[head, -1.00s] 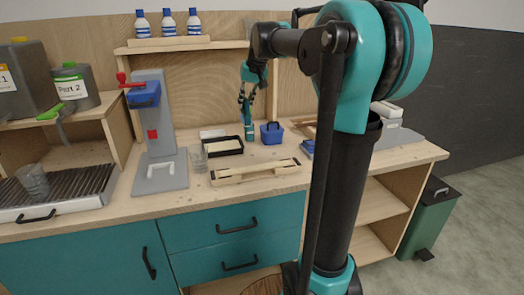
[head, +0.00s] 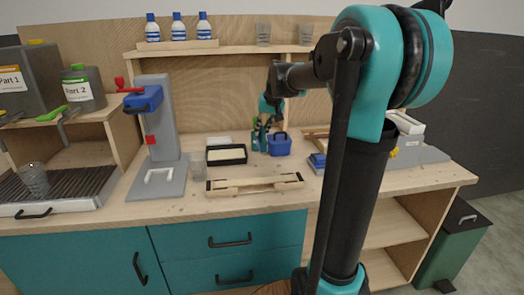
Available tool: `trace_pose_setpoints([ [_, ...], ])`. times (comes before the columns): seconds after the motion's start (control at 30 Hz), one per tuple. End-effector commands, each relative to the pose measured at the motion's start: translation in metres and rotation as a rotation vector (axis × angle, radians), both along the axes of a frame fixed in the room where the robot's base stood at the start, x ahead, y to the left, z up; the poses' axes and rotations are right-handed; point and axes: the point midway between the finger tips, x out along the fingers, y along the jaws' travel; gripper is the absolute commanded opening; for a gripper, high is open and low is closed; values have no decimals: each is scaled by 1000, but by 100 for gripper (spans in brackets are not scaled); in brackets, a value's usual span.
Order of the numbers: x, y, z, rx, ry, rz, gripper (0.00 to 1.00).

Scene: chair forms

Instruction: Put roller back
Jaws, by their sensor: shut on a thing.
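My gripper (head: 262,126) is over the back of the workbench, just left of the blue caddy (head: 279,145). It is shut on a small teal and dark thing, seemingly the roller (head: 256,143), which reaches down near the bench top. Its outline is small and partly hidden by the fingers. I cannot tell whether it touches the bench or the caddy. A black tray (head: 210,162) with a cream-coloured inside lies to the left of the gripper.
A wooden mould (head: 255,186) lies in front. A grey press (head: 155,125) and a clear cup (head: 198,165) stand left. A blue block (head: 317,161) lies right of the caddy. A shelf (head: 220,48) with white-and-blue bottles (head: 178,27) is above.

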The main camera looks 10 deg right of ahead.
Motion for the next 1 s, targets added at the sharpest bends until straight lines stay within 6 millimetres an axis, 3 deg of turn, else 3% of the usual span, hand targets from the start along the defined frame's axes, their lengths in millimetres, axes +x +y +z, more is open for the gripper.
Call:
trace_pose_setpoints([
  [0.13,0,0,-31,0,0,0,0],
  [0.6,1,0,-80,0,0,0,0],
  [1.0,0,0,-87,0,0,0,0],
])
